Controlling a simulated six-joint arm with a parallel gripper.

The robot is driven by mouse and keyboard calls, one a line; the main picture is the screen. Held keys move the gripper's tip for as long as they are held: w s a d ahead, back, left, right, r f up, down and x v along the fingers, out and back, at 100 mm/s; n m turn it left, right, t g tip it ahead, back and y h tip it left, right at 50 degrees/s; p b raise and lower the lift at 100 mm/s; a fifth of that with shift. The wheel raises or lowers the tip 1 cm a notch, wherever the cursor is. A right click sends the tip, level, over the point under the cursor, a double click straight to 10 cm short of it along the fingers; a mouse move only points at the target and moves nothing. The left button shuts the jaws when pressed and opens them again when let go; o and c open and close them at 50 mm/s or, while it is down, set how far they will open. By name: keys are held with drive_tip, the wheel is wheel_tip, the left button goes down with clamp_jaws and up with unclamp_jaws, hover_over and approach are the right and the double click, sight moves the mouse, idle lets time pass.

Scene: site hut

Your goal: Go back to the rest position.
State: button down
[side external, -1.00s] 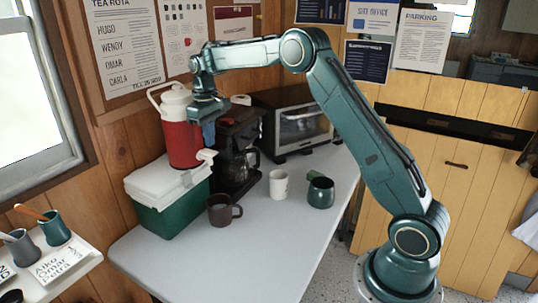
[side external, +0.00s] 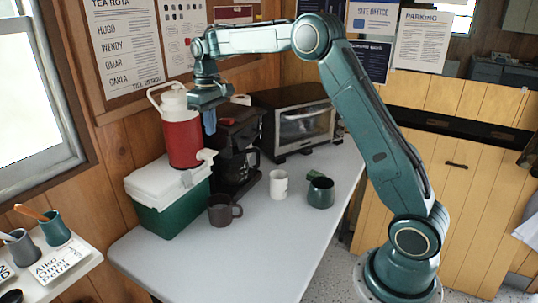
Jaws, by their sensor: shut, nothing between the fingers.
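My gripper (side external: 209,121) is at the end of my teal arm, above the table and in front of the coffee maker (side external: 238,150) in the side view. Its fingers point down and are shut, with nothing seen between them. It is right of the red and white drinks jug (side external: 181,135) and appears apart from it. The arm is bent, with its elbow high.
A green cool box (side external: 170,208) with a white lid stands below the jug. A dark mug (side external: 222,211), a white mug (side external: 278,185) and a green mug (side external: 321,193) stand on the table (side external: 240,262). A toaster oven (side external: 300,128) stands behind. The table's front is clear.

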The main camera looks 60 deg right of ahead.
drive_tip(key=s+a+r+t, duration=0.1)
drive_tip(key=s+a+r, duration=0.35)
drive_tip(key=s, duration=0.45)
drive_tip(key=s+a+r+t, duration=0.25)
drive_tip(key=s+r, duration=0.25)
drive_tip(key=s, duration=0.4)
drive_tip(key=s+a+f+t, duration=0.1)
drive_tip(key=s+f, duration=0.1)
drive_tip(key=s, duration=0.7)
drive_tip(key=s+a+f, duration=0.2)
drive_tip(key=s+f, duration=0.1)
drive_tip(key=s, duration=0.6)
drive_tip(key=shift+a+t, duration=0.25)
drive_tip(key=shift+t, duration=0.1)
